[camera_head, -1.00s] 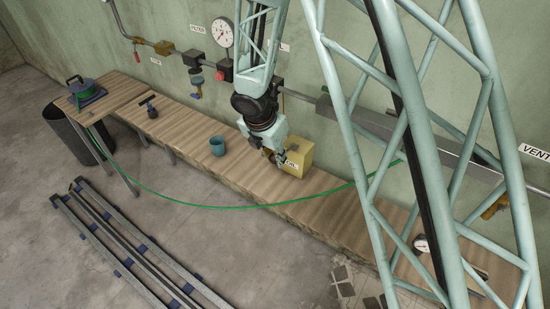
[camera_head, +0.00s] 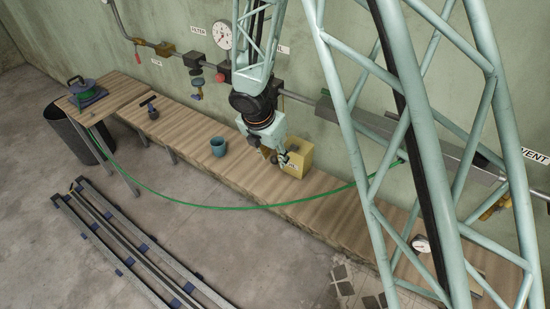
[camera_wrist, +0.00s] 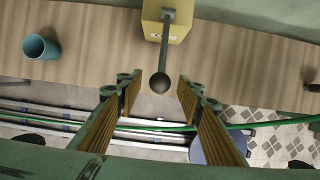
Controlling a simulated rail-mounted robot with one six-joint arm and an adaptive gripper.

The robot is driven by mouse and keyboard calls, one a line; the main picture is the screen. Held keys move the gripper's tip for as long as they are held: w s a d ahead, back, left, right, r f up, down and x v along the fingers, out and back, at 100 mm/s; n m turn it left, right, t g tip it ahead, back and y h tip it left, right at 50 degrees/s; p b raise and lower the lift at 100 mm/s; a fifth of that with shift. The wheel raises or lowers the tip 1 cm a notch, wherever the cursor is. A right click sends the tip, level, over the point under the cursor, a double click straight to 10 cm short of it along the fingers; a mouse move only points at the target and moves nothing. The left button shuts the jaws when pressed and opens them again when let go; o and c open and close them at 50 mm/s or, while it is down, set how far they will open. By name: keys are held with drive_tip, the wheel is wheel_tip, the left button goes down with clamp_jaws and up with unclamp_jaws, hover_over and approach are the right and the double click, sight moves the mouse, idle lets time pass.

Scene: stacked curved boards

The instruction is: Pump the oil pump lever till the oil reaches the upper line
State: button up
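The oil pump is a yellow box (camera_head: 301,156) with an OIL label, standing on the bench near the wall. In the wrist view the box (camera_wrist: 178,30) is at the top, and its grey lever (camera_wrist: 166,42) points toward me and ends in a dark ball knob (camera_wrist: 160,83). My gripper (camera_head: 280,157) is in front of the box in the head view. In the wrist view my gripper (camera_wrist: 158,84) is open, its fingers to the left and right of the knob with visible gaps. I cannot make out an oil level or an upper line.
A teal cup (camera_head: 218,147) stands on the wooden bench (camera_head: 190,125) left of the box. A green hose (camera_head: 230,207) hangs along the bench front. Pipes, valves and a round gauge (camera_head: 222,34) are on the wall behind. Metal rails (camera_head: 125,250) lie on the floor.

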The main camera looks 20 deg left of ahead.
drive_tip(key=shift+p+v, duration=1.75)
drive_tip(key=shift+v, duration=0.75)
